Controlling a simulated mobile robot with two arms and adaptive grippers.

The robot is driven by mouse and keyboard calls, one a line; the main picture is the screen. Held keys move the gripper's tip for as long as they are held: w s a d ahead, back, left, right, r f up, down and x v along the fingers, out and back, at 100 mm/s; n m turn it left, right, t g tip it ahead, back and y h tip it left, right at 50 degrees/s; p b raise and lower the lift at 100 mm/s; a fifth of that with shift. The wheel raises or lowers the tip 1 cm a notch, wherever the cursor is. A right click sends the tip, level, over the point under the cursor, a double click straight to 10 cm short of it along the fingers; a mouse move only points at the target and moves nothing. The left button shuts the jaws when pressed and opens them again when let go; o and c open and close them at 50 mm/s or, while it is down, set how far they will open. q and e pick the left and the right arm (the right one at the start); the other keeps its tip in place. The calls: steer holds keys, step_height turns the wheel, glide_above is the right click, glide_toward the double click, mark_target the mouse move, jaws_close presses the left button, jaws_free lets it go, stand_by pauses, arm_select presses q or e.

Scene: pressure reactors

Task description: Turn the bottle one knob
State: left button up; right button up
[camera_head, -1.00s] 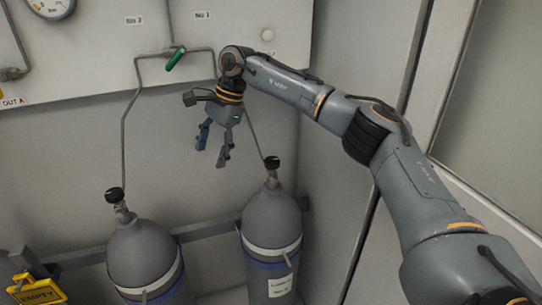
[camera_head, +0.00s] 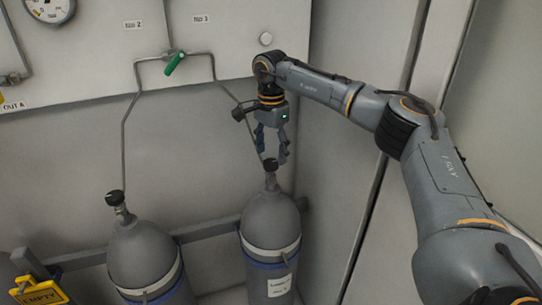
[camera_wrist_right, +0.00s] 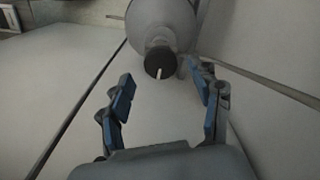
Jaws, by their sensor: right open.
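Two grey gas bottles stand against the wall, the right bottle (camera_head: 270,222) and the left bottle (camera_head: 142,255). Each has a black knob on top, the right knob (camera_head: 270,164) and the left knob (camera_head: 115,198). Which one is bottle one cannot be told from the labels. My right gripper (camera_head: 271,158) points down, open and empty, just above the right knob. In the right wrist view the right knob (camera_wrist_right: 160,62), black with a white mark, lies ahead between the spread blue-padded fingers, apart from both. My left gripper is not in view.
A wall panel with a green-handled valve (camera_head: 174,63) and a gauge (camera_head: 50,8) is behind. Thin pipes (camera_head: 124,140) run down to the bottles. A yellow EMPTY sign (camera_head: 38,291) hangs at lower left. A side wall (camera_head: 345,140) stands close right of the right bottle.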

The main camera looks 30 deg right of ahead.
mark_target(270, 164)
steer(key=shift+f, duration=1.35)
steer(key=c, duration=1.2)
steer(key=shift+o, duration=0.2)
